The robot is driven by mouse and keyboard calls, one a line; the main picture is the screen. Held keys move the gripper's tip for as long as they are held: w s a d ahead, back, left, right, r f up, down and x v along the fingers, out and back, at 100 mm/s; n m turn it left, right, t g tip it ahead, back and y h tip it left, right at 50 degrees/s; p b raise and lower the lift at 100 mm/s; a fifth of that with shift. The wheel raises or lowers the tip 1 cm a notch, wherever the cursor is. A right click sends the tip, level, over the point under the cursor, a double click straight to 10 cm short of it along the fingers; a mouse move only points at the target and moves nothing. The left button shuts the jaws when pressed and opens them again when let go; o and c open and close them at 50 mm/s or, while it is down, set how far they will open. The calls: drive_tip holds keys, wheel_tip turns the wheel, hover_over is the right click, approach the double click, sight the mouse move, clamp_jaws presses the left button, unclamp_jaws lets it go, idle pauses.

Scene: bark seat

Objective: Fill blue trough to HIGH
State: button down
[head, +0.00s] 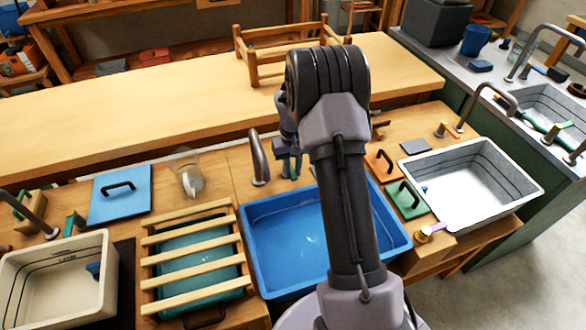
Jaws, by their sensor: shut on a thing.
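The blue trough (262,262) stands in the middle of the bench. My arm crosses in front of it and hides much of its right side. I cannot make out a HIGH mark or a clear water level inside. A grey tap spout (259,160) rises at the trough's back left edge. My gripper (287,167) is behind the trough, just right of the spout. It is small and partly hidden by my arm. It appears shut on the tap handle there, which I can barely see.
A slatted teal trough (196,262) sits left of the blue one, and a cream trough (108,290) is farther left. A white trough (508,170) stands at right. Blue (120,193), orange (384,164) and green (406,199) handled lids lie nearby, with a clear jug (187,172).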

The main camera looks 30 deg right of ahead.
sight(293, 173)
drive_tip(key=c, duration=1.3)
unclamp_jaws()
wheel_tip(293, 173, up, 18)
drive_tip(key=p, duration=0.6)
drive_tip(key=shift+f, duration=0.25)
